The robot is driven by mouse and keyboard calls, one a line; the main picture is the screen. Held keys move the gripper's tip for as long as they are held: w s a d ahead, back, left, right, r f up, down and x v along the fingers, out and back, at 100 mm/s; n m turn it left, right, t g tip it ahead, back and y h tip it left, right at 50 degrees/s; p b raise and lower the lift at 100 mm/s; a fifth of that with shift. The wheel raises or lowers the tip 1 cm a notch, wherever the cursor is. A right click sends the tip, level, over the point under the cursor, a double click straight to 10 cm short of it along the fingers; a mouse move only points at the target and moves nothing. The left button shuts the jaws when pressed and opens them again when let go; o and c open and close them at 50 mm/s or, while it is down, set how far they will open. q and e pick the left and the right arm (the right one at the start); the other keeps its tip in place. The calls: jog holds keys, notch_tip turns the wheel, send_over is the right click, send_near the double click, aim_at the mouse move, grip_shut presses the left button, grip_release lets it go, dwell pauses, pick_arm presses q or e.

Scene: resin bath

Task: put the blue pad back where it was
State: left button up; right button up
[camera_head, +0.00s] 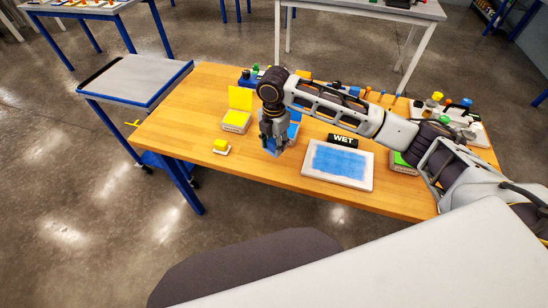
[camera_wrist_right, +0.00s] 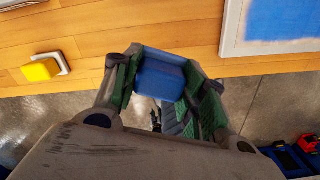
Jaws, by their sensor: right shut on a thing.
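My right gripper (camera_head: 271,143) is shut on the blue pad (camera_wrist_right: 158,78) and holds it above the table near the front edge. In the head view only a little of the pad shows below the fingers. A blue case (camera_head: 294,128) stands behind the gripper, partly hidden by it. A white-framed tray (camera_head: 311,177) with a wet-looking blue surface lies to the right of the gripper, by a black WET sign (camera_head: 343,141). My left gripper is not in view.
A yellow case (camera_head: 235,121) with a raised lid and a yellow pad (camera_head: 221,144) on a small white base stand left of the gripper. A green case (camera_head: 401,161) is partly hidden by my right arm. Bare wood (camera_head: 180,125) lies at the table's left.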

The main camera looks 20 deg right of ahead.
aim_at(274, 141)
jog(key=shift+f, duration=1.25)
jog(key=shift+f, duration=2.5)
jog(key=shift+p, duration=0.3)
jog(key=o, duration=1)
jog(key=shift+f, duration=0.1)
jog(key=shift+r+b, duration=0.5)
jog(key=shift+r, duration=5.65)
